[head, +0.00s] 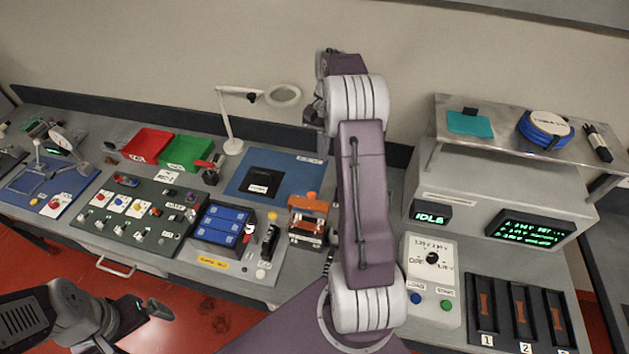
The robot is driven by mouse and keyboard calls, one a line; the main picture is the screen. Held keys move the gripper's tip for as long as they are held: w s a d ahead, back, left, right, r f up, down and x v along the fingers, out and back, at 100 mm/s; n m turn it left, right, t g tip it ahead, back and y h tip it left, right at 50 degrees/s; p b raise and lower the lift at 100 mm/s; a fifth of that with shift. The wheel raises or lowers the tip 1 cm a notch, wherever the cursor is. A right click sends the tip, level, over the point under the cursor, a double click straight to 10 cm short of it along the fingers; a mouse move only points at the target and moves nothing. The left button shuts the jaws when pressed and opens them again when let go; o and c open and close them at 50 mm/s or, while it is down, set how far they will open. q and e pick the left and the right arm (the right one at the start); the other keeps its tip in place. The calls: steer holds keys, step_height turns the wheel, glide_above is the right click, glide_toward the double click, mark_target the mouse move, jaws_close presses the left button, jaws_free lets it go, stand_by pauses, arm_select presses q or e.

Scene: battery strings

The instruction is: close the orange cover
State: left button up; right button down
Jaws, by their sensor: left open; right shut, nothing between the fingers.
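The orange cover (308,206) is on a small fixture (304,241) at the right end of the battery work area, just left of my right arm. It sits at the fixture's upper part, with metallic and dark parts showing below it. I cannot tell its exact angle. My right gripper (312,122) is shut and empty, beyond and above the cover, apart from it and partly hidden by my arm. My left gripper (150,312) is open and empty at the lower left, in front of the bench and far from the cover.
A blue battery pack (222,225) and upright cylinders (268,243) stand left of the fixture. A blue mat (285,172) lies behind it. A magnifier lamp (231,125) stands at the back. A grey tester (428,275) and numbered slots (519,315) are right of my arm.

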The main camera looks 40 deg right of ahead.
mark_target(310, 204)
steer(key=s+a+f+p, duration=0.2)
steer(key=a+f+p, duration=0.1)
steer(key=f, duration=0.5)
steer(key=shift+s+a, duration=0.25)
steer(key=shift+a, duration=0.45)
steer(key=shift+d+f, duration=0.1)
steer(key=shift+f, duration=0.05)
